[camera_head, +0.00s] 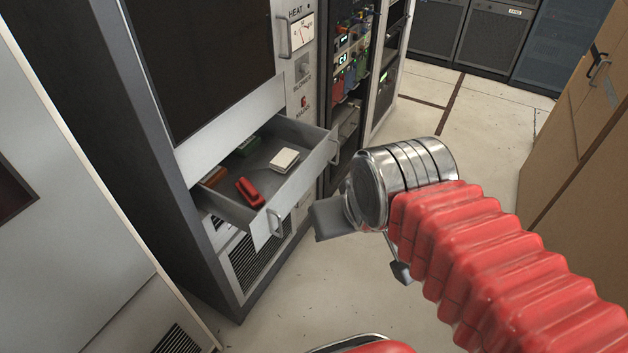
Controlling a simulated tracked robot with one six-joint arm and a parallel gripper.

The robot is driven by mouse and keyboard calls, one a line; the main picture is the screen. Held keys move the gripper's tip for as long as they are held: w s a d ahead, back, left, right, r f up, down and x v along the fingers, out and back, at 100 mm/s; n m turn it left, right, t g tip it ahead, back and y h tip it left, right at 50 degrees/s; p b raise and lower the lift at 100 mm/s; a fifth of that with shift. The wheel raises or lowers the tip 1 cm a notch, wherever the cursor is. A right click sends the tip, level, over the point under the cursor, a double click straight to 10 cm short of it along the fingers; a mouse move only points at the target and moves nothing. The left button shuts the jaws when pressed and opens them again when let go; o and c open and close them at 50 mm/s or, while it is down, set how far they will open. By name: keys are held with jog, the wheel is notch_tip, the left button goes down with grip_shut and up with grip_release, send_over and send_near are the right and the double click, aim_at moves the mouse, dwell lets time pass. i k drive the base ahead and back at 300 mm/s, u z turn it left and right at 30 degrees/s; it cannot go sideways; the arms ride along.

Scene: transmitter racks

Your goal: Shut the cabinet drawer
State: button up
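The cabinet drawer (298,191) is pulled out of the grey cabinet (203,156) on the left. It is grey, with two handles on its front, one near each end. Inside lie a red stapler-like object (250,192), a pale block (284,160) and darker items at the back. My gripper (370,245) is just right of the drawer front, at the end of my red bellows arm. One finger shows to the left and another below, spread apart. It holds nothing that I can see. Contact with the drawer is not visible.
A brown cabinet (580,120) stands at the right, and dark cabinets (490,35) line the back. The pale floor (480,130) between them is clear.

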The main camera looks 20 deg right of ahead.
aim_at(316, 147)
jog(key=z, duration=0.15)
jog(key=i, duration=0.5)
jog(key=z, duration=0.45)
jog(key=k, duration=1.35)
jog(key=z, duration=0.4)
jog(key=i, duration=1.2)
jog(key=u, duration=0.85)
jog(key=i, duration=0.65)
jog(key=u, duration=0.35)
